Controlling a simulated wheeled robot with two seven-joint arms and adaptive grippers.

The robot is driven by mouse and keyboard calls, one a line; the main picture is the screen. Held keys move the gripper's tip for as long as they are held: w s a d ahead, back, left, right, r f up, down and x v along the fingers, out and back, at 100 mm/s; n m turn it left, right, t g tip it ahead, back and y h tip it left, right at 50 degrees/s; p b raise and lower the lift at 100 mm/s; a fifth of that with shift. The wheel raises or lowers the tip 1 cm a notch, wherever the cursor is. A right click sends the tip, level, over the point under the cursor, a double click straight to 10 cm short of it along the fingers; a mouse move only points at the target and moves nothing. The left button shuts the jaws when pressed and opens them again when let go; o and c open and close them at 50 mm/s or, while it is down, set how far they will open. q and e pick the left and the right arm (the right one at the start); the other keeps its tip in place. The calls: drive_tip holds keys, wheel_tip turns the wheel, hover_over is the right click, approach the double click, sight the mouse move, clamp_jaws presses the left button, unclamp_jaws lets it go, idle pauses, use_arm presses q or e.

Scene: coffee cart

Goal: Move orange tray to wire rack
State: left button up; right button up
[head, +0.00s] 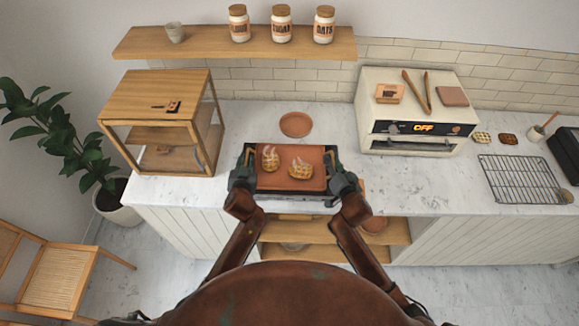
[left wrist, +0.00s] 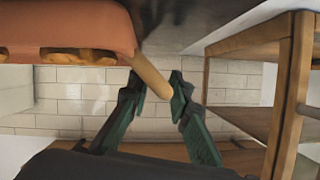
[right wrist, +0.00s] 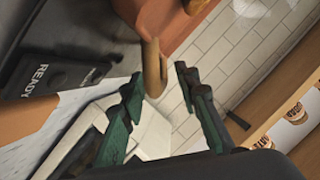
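The orange tray (head: 291,183) holds two golden pastries (head: 301,168) and sits over a dark appliance at the counter's front. Its wooden handles show in the left wrist view (left wrist: 150,76) and the right wrist view (right wrist: 152,72). My left gripper (head: 245,160) is at the tray's left side, its green fingers (left wrist: 157,75) apart on either side of the handle. My right gripper (head: 335,162) is at the right side, its fingers (right wrist: 160,68) also apart around the other handle. The black wire rack (head: 520,178) lies on the counter at the far right.
A white oven (head: 416,107) reading OFF stands between tray and rack, farther back. A wooden cabinet (head: 160,125) stands at left. A round terracotta plate (head: 296,124) lies behind the tray. Counter in front of the oven is clear. A READY display (right wrist: 42,76) shows beside the tray.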

use_arm(q)
drive_tip(key=shift+c, duration=0.4)
use_arm(e)
drive_tip(key=shift+c, duration=0.3)
use_arm(q)
clamp_jaws()
use_arm(e)
drive_tip(key=c, duration=0.5)
clamp_jaws()
